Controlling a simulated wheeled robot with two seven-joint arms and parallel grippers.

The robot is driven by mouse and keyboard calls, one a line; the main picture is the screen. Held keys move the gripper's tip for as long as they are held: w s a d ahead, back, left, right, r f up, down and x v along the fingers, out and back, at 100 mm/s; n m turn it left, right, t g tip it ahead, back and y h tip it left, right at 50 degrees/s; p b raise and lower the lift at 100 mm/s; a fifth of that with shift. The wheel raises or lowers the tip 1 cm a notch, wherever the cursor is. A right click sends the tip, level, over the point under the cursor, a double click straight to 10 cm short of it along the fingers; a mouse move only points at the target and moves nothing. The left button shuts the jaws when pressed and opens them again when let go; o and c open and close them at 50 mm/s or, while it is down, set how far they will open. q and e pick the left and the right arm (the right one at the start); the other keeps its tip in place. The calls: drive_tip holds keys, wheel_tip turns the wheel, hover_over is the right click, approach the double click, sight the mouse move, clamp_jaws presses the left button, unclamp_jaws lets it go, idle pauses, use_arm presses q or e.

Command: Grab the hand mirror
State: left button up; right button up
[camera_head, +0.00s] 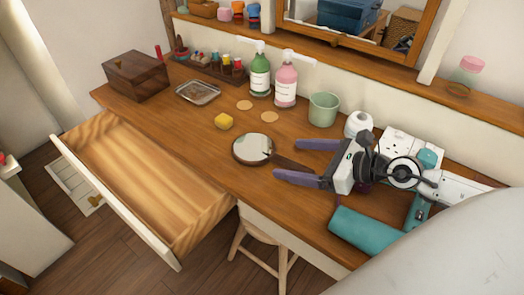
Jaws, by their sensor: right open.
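The hand mirror (252,149) lies flat on the wooden dresser top, with its round glass to the left and its dark handle (294,164) pointing right. My right gripper (286,160) comes in from the right, low over the dresser. Its two purple fingers are spread apart, one on the far side and one on the near side of the handle. The handle shows between the fingers, and I see no finger closed on it. The base end of the handle is partly hidden near the gripper. My left gripper is not in view.
A green bottle (260,74), a pink bottle (286,80) and a green cup (323,109) stand behind the mirror. A teal item (362,232) lies near the front edge. An open empty drawer (150,185) juts out front left.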

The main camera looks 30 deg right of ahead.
sight(273, 154)
drive_tip(key=shift+d+x, duration=0.15)
drive_tip(key=shift+x, duration=1.1)
drive_tip(key=shift+d+x, duration=0.15)
drive_tip(key=shift+x, duration=1.05)
drive_tip(key=shift+w+a+f, duration=0.25)
drive_tip(key=shift+w+a, duration=0.05)
drive_tip(key=shift+w, duration=0.25)
drive_tip(key=shift+c, duration=0.2)
clamp_jaws()
